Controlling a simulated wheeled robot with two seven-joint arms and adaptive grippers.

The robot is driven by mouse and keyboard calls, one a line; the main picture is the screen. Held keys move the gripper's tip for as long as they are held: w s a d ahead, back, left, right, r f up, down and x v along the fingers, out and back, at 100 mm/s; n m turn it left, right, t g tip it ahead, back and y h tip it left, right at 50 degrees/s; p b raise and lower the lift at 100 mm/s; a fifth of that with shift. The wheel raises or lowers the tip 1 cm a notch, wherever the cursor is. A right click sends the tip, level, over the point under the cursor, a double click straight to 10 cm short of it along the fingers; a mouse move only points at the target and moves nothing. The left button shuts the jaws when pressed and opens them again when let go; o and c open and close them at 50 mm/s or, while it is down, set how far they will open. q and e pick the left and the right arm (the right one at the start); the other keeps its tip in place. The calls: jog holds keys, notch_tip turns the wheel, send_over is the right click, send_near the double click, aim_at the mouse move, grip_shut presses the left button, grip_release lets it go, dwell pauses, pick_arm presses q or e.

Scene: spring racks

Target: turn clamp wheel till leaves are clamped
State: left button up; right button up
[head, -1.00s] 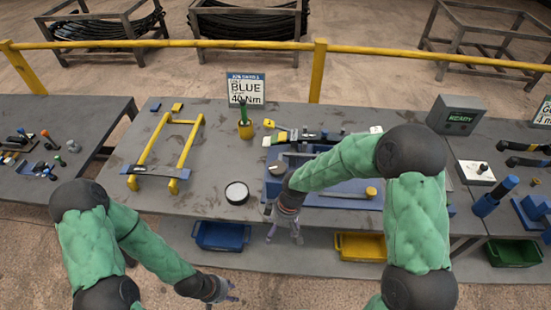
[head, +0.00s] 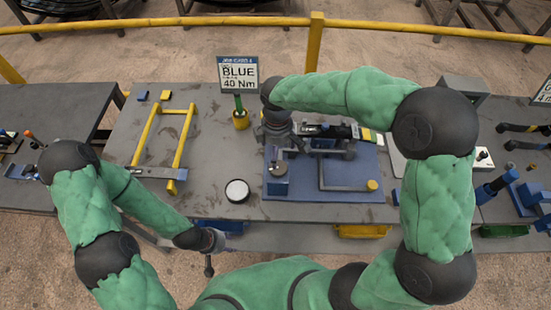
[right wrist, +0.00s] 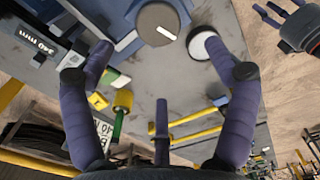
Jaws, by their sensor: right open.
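The clamp wheel, a dark disc with a white mark, sits on a blue block at the left of the blue fixture; it shows in the head view (head: 278,169) and right wrist view (right wrist: 158,22). Dark flat leaves (head: 325,131) with a yellow-marked end lie across the fixture's back. My right gripper (head: 285,146) is over the fixture, close to the wheel. In the right wrist view its fingers (right wrist: 160,60) are spread and empty, with the wheel beyond them. My left gripper (head: 208,266) hangs before the bench's front edge, fingers apart, empty; it also shows in the right wrist view (right wrist: 275,15).
A bent bar with a yellow knob (head: 373,185) lies on the fixture's base plate (head: 300,212). A white-topped round pot (head: 237,191) stands left of it. Farther left is a yellow frame (head: 181,150); behind are a green-handled tool (head: 239,108) and the BLUE 40 Nm sign (head: 239,73).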

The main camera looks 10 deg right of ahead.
aim_at(278, 170)
notch_tip(278, 170, down, 9)
jog(key=shift+f+b, duration=0.2)
jog(key=shift+b, duration=0.3)
jog(key=c, duration=1.1)
